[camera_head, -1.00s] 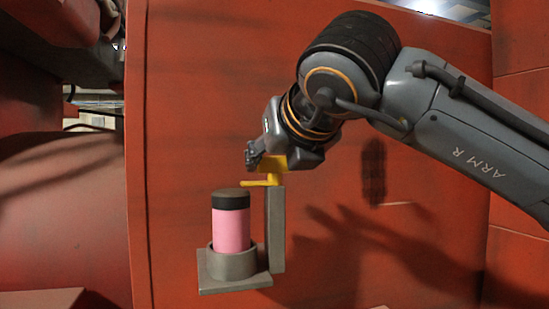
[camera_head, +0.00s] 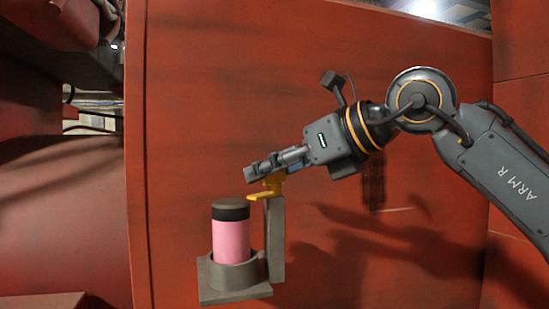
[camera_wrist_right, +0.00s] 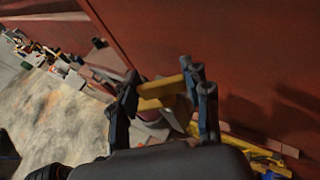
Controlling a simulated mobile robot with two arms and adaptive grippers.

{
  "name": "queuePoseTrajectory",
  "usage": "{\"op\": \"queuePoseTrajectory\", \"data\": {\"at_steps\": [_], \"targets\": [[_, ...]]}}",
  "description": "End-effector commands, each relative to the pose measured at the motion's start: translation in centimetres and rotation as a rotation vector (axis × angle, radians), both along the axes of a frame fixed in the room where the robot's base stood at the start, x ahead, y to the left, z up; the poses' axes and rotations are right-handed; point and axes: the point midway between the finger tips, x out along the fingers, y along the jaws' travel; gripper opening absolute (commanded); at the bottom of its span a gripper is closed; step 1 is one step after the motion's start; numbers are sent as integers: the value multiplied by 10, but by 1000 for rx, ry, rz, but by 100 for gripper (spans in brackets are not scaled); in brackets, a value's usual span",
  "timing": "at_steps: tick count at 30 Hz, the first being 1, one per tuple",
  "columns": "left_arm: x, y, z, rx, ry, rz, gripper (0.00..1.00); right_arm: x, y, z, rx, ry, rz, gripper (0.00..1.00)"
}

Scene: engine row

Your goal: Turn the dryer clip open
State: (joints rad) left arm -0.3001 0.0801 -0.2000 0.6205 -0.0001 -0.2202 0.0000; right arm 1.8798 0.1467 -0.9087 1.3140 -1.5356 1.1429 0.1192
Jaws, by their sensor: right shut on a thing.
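The dryer clip is a yellow piece (camera_head: 262,197) on top of a grey upright post (camera_head: 277,240). A pink canister with a dark cap (camera_head: 231,238) stands upright in a grey round holder (camera_head: 235,280) beside the post. The clip's flat yellow arm reaches left from the post towards the cap's top. My right gripper (camera_head: 258,173) is shut on the yellow clip, coming in from the upper right. In the right wrist view the yellow clip (camera_wrist_right: 158,92) lies between my two dark fingers. My left gripper is not in view.
A red panel (camera_head: 220,90) stands behind the holder and post. Red walls stand at the left and right edges. The wrist view shows a pale floor (camera_wrist_right: 55,120) with cluttered items far below.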

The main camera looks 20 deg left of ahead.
Motion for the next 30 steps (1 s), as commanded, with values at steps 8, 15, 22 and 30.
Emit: {"op": "queuePoseTrajectory", "data": {"at_steps": [8, 15, 22, 30], "targets": [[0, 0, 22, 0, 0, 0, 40, 2, 0, 4, 7, 5, 261, 16], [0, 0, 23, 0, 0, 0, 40, 1, 0, 3, 8, 1, 466, 16], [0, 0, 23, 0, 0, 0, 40, 0, 0, 2, 4, -3, 587, 16], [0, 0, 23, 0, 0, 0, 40, 0, 0, 2, 3, -5, 674, 16]]}}
